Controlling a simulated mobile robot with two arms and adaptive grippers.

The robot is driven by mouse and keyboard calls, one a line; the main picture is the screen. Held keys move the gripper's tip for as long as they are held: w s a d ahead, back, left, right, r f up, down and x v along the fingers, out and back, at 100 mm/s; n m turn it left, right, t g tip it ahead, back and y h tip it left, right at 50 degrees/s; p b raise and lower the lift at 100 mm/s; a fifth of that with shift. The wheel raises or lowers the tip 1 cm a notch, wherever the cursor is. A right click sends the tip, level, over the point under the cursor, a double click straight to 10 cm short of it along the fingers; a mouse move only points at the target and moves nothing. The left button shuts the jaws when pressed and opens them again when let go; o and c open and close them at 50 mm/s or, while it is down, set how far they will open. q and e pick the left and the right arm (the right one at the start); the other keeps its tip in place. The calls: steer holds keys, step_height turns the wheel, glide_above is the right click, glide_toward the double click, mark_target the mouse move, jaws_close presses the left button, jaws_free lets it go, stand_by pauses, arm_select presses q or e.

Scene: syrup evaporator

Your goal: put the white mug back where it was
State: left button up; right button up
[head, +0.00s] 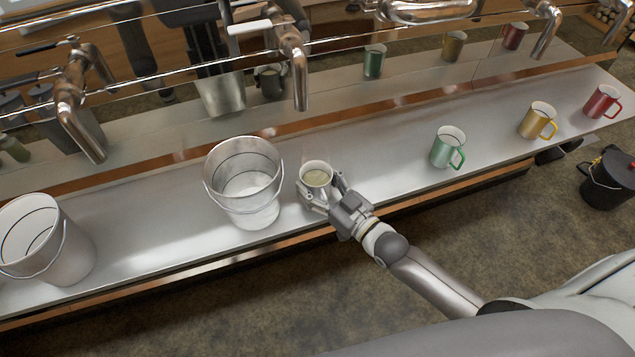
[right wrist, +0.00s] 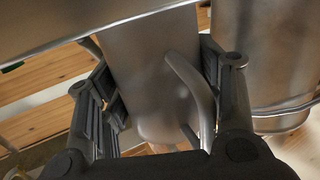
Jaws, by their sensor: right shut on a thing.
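The white mug (head: 317,174) is at the counter's front part in the head view, just right of a metal bucket. It looks upright, with something pale inside. My right gripper (head: 324,197) is shut on it, with its fingers around the mug's sides. In the right wrist view the mug (right wrist: 147,75) fills the space between the fingers (right wrist: 160,95) and looks grey in the shade. Its handle (right wrist: 190,95) shows between the fingers, facing the palm. I cannot tell whether the mug's base touches the counter. My left gripper is not in view.
A steel bucket (head: 243,182) stands close left of the mug; another bucket (head: 45,240) is at far left. A green mug (head: 447,147), yellow mug (head: 537,120) and red mug (head: 600,102) stand to the right. The counter (head: 385,165) between the white and green mugs is clear.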

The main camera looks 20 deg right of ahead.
steer(key=o, duration=1)
steer(key=shift+f, duration=0.2)
steer(key=shift+c, duration=0.2)
steer(key=o, duration=0.5)
steer(key=shift+c, duration=0.2)
steer(key=shift+r, duration=0.1)
steer(key=shift+s, duration=0.1)
steer(key=b+v, duration=0.1)
steer(key=v, duration=1.1)
steer(key=shift+r, duration=0.1)
